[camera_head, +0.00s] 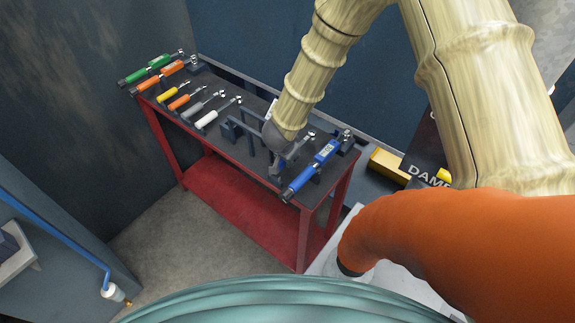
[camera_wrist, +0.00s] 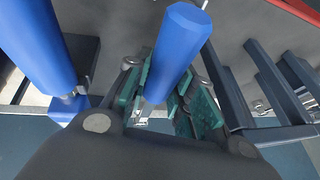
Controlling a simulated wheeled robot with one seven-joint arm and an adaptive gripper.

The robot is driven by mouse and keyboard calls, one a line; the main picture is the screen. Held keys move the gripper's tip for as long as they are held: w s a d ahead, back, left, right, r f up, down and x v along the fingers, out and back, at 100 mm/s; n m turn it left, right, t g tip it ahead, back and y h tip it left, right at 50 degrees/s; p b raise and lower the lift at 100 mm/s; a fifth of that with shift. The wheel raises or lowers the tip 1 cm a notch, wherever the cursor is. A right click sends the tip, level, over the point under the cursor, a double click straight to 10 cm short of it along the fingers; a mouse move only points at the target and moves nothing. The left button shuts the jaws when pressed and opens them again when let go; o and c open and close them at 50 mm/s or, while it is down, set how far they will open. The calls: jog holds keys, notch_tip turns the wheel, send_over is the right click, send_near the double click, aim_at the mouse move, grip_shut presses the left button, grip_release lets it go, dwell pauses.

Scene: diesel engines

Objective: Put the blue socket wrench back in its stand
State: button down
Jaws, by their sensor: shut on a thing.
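My gripper (camera_wrist: 165,105) is shut on a blue wrench handle (camera_wrist: 180,45), which sits between its green finger pads in the wrist view. In the head view my gripper (camera_head: 285,148) is low over the right part of the tool table, and the held handle is mostly hidden by it. Dark upright stand posts (camera_wrist: 228,92) are to the right of the held wrench in the wrist view. Stand posts also show left of my gripper in the head view (camera_head: 232,128). I cannot tell whether the held wrench touches a stand.
A larger blue wrench (camera_head: 324,153) lies at the table's right end, close beside my gripper; its handle fills the wrist view's left (camera_wrist: 38,40). Green (camera_head: 148,70), orange (camera_head: 160,80), yellow (camera_head: 170,94) and white (camera_head: 208,118) handled tools line the left of the red-framed table (camera_head: 240,200).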

notch_tip(320, 180, down, 3)
jog(key=shift+w+b, duration=0.1)
jog(key=shift+b, duration=0.85)
jog(key=shift+r, duration=0.15)
jog(key=c, duration=1.2)
grip_release()
jog(key=shift+f, duration=0.25)
jog(key=shift+r, duration=0.1)
jog(key=d+b+v, duration=0.1)
jog(key=v, duration=1.1)
jog(key=shift+a, duration=0.45)
jog(key=shift+r, duration=0.15)
